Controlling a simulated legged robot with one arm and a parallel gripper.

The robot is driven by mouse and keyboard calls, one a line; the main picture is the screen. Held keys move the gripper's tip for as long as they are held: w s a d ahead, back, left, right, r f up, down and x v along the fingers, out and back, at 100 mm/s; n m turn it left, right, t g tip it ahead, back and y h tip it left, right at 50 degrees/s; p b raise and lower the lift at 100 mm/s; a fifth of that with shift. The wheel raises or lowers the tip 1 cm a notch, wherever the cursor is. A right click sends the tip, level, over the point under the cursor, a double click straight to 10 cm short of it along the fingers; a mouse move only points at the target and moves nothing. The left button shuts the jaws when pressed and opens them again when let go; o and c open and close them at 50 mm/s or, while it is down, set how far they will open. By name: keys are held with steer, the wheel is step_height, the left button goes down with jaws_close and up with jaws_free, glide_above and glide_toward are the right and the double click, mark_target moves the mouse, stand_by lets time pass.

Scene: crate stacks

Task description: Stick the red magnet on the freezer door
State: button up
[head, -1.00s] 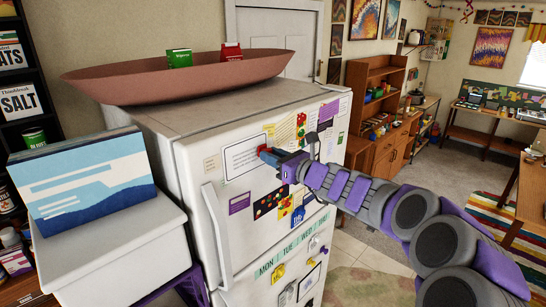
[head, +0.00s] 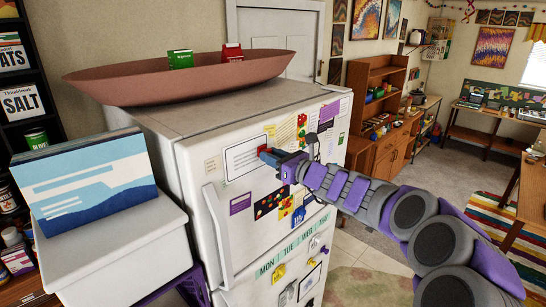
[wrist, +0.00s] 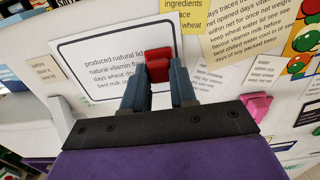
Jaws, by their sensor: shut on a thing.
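The red magnet (wrist: 158,68) is between my gripper's (wrist: 160,75) two fingertips in the wrist view, and the jaws are shut on it. In the head view my gripper (head: 268,154) reaches to the upper door, with the red magnet (head: 263,149) showing at its tip. The freezer door (head: 215,165) is the white upper door of the fridge. The magnet is in front of a framed white note (wrist: 100,62) on that door. It is very close to the door, but I cannot tell whether it touches.
Several notes and magnets cover the door, including a pink magnet (wrist: 257,106) and a purple card (head: 240,203). The door handle (head: 213,215) is at the left. A long brown bowl (head: 130,82) sits on top of the fridge. A white bin (head: 115,250) stands at left.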

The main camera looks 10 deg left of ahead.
stand_by(0.3)
steer(key=o, duration=0.9)
steer(key=v, duration=0.7)
stand_by(0.4)
